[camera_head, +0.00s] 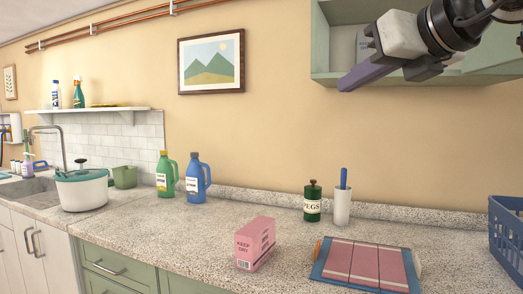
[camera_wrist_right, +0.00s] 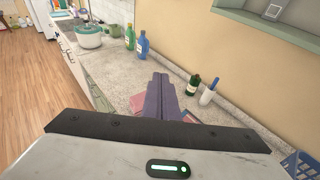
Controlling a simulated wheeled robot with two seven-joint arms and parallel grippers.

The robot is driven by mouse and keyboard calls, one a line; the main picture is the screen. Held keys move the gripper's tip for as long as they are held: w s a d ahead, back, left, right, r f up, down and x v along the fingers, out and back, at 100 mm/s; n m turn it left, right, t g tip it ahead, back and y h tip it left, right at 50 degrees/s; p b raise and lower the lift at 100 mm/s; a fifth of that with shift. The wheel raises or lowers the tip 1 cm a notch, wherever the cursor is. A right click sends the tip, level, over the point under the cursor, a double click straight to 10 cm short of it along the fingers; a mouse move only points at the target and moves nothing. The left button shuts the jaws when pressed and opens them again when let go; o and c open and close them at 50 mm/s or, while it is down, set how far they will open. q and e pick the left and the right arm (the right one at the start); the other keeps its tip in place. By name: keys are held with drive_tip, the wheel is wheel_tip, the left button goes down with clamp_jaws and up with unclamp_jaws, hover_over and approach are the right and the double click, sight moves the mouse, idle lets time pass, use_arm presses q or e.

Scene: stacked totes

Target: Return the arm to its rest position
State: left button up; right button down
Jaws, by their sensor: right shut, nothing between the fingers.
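My right gripper (camera_head: 367,76) is raised at the upper right of the head view, in front of the green wall cabinet and well above the counter. Its purple fingers are together with nothing between them. The fingers also show in the right wrist view (camera_wrist_right: 163,100), pointing out over the counter. They hide part of the counter and of the pink things there. My left gripper is in neither view.
The open wall cabinet (camera_head: 325,77) is close behind the gripper.

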drive_tip(key=s+a+f+m+g+y, duration=0.1)
drive_tip(key=s+a+f+g+y, duration=0.25)
drive_tip(key=a+f+y, duration=0.65)
drive_tip(key=s+a+f+m+g+y, duration=0.15)
drive_tip(key=a+f+g+y, duration=0.3)
drive_tip(key=a+f, duration=0.65)
drive_tip(key=d+f+m+t+h, duration=0.4)
drive_tip(key=d+f+m, duration=0.1)
drive_tip(key=f+m, duration=0.5)
drive_tip(key=d+f+m+t+h, duration=0.4)
drive_tip(key=d+f+m, duration=0.2)
drive_tip(key=f+m, duration=0.45)
drive_tip(key=d+f+m+t+h, duration=0.45)
drive_tip(key=f+m, duration=0.25)
drive_tip(key=f, duration=0.5)
drive_tip(key=s+d+f+m+g+h, duration=0.2)
drive_tip(key=s+f+m+g, duration=0.2)
drive_tip(key=s+f, duration=0.8)
drive_tip(key=s+d+f+m+g+h, duration=0.2)
drive_tip(key=s+d+f+m+g, duration=0.1)
drive_tip(key=s+f, duration=0.8)
wheel_tip(320, 180, down, 2)
drive_tip(key=shift+s+d+f+m+g+h, duration=0.15)
drive_tip(key=shift+s+d+m+g+h, duration=0.35)
drive_tip(key=shift+g, duration=0.75)
